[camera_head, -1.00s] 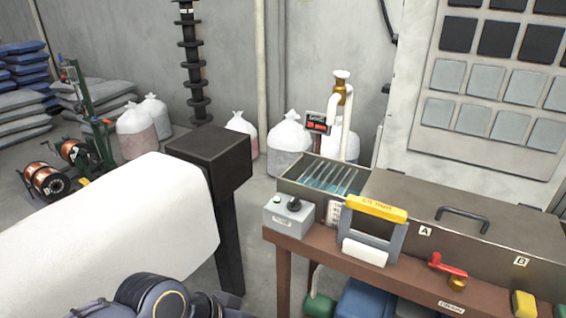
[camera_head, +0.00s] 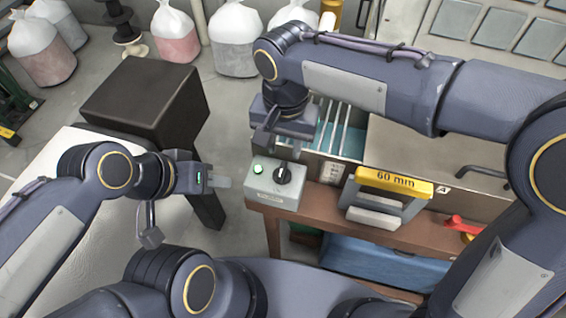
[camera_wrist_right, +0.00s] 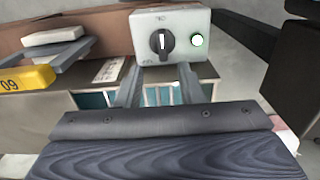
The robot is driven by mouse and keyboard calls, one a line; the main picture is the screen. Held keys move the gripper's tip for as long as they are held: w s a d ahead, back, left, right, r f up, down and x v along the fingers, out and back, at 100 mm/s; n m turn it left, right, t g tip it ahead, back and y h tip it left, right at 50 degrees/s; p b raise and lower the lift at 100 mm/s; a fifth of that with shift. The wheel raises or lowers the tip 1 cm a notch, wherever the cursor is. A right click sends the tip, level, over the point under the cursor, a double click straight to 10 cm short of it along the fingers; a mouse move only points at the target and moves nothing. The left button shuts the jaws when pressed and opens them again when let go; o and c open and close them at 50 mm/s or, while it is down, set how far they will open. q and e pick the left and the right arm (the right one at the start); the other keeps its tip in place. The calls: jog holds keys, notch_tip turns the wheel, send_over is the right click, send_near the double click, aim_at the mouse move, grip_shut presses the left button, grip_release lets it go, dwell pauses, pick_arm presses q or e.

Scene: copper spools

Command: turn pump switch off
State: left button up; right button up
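The pump switch box (camera_head: 268,192) is a small pale grey box on the brown bench. It has a black rotary knob (camera_head: 289,175) and a lit green lamp (camera_head: 258,170). In the right wrist view the knob (camera_wrist_right: 160,42) has its white mark near vertical, with the glowing lamp (camera_wrist_right: 197,40) beside it. My right gripper (camera_head: 281,146) is open and empty just behind the box, its two fingers (camera_wrist_right: 157,92) apart and short of the knob. My left gripper (camera_head: 222,182) is left of the box, apart from it; its finger gap cannot be made out.
A yellow-topped 60 mm gauge frame (camera_head: 395,182) stands right of the box, and a red-handled valve (camera_head: 462,225) is farther right. An open tank with bluish liquid (camera_head: 338,138) lies behind. White bags (camera_head: 232,40) stand at the back.

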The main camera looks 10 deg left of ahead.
aim_at(282, 169)
jog(key=shift+a+f, duration=0.25)
jog(key=shift+f, duration=0.15)
notch_tip(282, 169, down, 7)
jog(key=shift+f+p, duration=0.15)
jog(key=shift+p, duration=0.2)
grip_shut()
